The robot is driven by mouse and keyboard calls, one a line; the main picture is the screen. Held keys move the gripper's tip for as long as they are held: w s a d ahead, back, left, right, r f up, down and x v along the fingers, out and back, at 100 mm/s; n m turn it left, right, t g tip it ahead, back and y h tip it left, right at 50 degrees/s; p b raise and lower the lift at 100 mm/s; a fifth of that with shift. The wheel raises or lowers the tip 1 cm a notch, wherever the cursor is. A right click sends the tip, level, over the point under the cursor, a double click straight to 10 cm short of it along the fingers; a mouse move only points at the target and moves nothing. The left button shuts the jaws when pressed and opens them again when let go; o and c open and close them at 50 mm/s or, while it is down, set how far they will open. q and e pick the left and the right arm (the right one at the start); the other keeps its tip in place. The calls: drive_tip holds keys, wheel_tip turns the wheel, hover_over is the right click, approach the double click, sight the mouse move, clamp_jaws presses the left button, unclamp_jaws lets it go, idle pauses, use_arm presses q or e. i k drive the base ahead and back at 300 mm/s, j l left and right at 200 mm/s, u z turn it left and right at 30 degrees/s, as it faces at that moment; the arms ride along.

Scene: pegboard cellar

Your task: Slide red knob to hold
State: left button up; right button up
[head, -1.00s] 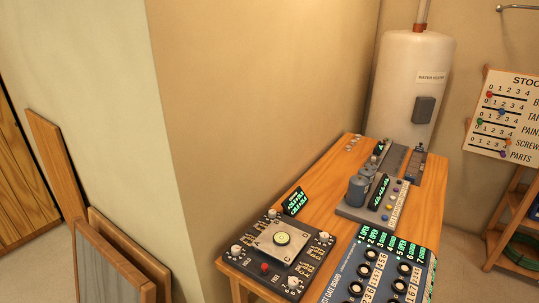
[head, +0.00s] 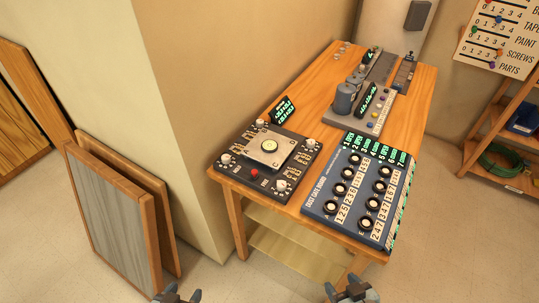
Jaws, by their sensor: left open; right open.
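A small red knob (head: 254,172) sits near the front edge of a dark panel (head: 232,172) on the wooden table. The panel has a raised plate with a round yellowish centre and several white knobs. Another red knob (head: 488,3) shows at the top edge of the picture, on a slider board. No label reading hold is legible, so I cannot tell which of these it belongs to. My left gripper (head: 178,294) and my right gripper (head: 351,292) are open and empty at the bottom edge, nearer than the table and apart from both knobs.
The wooden table (head: 420,97) also carries a blue dust gate board (head: 318,205), a grey device (head: 343,98) and a small dark display (head: 283,108). Framed panels (head: 112,217) lean at left. A wooden shelf (head: 500,130) stands right. Floor in front is clear.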

sight(254, 173)
drive_tip(key=l, duration=0.5)
drive_tip(key=i+l, duration=0.15)
drive_tip(key=l, duration=0.2)
drive_tip(key=i+l+z, duration=0.1)
drive_tip(key=l, duration=0.25)
drive_tip(key=i, duration=0.05)
